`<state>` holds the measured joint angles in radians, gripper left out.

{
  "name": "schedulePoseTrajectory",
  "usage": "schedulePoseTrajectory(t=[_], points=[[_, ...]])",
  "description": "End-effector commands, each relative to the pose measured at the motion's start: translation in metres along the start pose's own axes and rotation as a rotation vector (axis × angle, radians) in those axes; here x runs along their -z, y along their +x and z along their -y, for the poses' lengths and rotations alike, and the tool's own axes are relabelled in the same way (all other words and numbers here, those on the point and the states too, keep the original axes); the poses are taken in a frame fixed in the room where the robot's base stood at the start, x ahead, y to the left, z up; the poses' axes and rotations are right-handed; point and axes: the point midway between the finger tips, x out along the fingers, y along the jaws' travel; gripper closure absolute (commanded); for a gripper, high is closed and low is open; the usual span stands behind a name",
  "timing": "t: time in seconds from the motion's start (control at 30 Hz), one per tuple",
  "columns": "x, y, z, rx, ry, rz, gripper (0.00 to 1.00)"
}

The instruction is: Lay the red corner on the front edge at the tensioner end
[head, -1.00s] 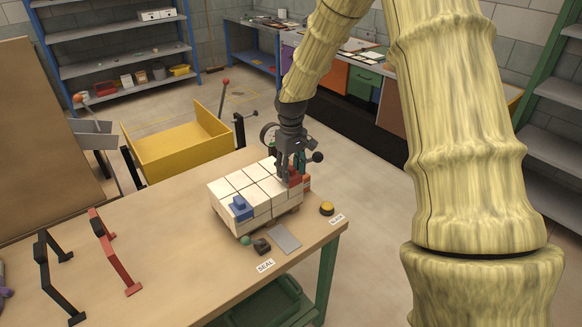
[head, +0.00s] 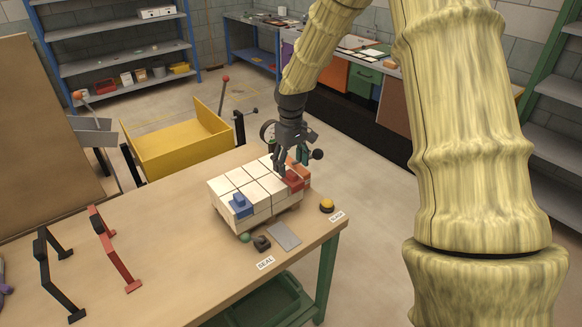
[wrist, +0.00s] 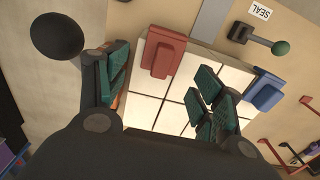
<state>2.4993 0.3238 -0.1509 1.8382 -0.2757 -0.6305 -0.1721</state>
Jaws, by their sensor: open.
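The red corner (head: 293,181) lies on the top edge of the pack of pale bricks (head: 227,187), at its right end in the head view. In the wrist view the red corner (wrist: 163,55) overlaps the pack's rim, clear of both fingers. My gripper (head: 281,166) is open and empty, just above the pack behind the red corner; its spread green-padded fingers show in the wrist view (wrist: 162,90). A blue corner (head: 240,205) sits on the pack's left front edge. An orange corner (head: 302,170) sits behind the red one, partly hidden by a finger in the wrist view.
A black knob (head: 317,155) stands close right of my gripper. Red (head: 118,259) and black (head: 62,284) frames stand at left; the table between is clear.

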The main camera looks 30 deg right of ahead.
Motion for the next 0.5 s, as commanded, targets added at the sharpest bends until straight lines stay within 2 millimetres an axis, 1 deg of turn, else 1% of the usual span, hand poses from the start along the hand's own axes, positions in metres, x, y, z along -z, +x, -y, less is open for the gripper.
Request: schedulePoseTrajectory(t=[0.5], points=[[0.000, -0.080, 0.000, -0.001, -0.001, -0.003, 0.32]])
